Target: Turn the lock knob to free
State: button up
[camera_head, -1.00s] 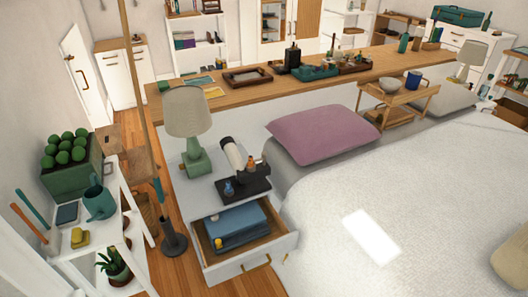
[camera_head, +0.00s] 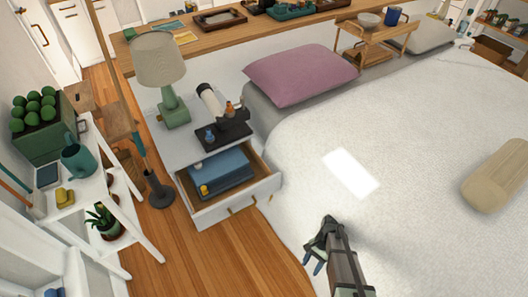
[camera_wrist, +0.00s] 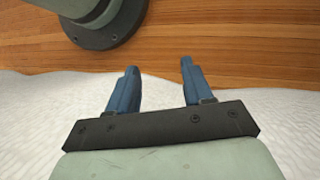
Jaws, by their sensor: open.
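A white tube-shaped instrument (camera_head: 211,101) is tilted on a black base (camera_head: 222,135) on the nightstand. A small orange part (camera_head: 230,109) shows at its right, and a small blue item (camera_head: 210,137) is at the front left of the base. I cannot tell which part is the lock knob or how it is turned. My gripper (camera_head: 313,262) is over the near edge of the bed, to the right of and nearer than the nightstand, well apart from the instrument. In the wrist view its blue fingers (camera_wrist: 159,68) are spread and empty, over the bed edge and wood floor.
The nightstand drawer (camera_head: 238,198) is open and holds a blue stack (camera_head: 219,172). A green lamp (camera_head: 173,105) stands left of the instrument. A dark floor stand (camera_head: 159,190) and a white plant shelf (camera_head: 75,205) are left. Wood floor (camera_head: 215,258) is clear in front.

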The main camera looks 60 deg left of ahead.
jog(key=a+r+n+t, duration=0.1)
jog(key=a+r+n, duration=0.1)
jog(key=a+r, duration=0.6)
jog(key=a+r+n+t, duration=0.2)
jog(key=a+r, duration=0.7)
jog(key=a, duration=0.6)
jog(key=a+r+n+t, duration=0.2)
jog(key=a+r, duration=0.6)
jog(key=a, duration=0.3)
jog(key=shift+s+a+r+h, duration=0.2)
jog(key=shift+s+a+h, duration=0.1)
jog(key=shift+s+h, duration=0.1)
jog(key=w+a+r+m+y, duration=0.1)
jog(key=w+a+r, duration=0.1)
jog(key=a+r, duration=0.55)
jog(key=w+a+r+y, duration=0.1)
jog(key=w+a+r, duration=0.1)
jog(key=a+r, duration=0.55)
jog(key=m+t+y, duration=0.1)
jog(key=y, duration=0.1)
send_near(242, 97)
notch_tip(242, 97, down, 9)
jog(key=shift+a+f, duration=0.1)
jog(key=shift+a, duration=0.05)
grip_shut()
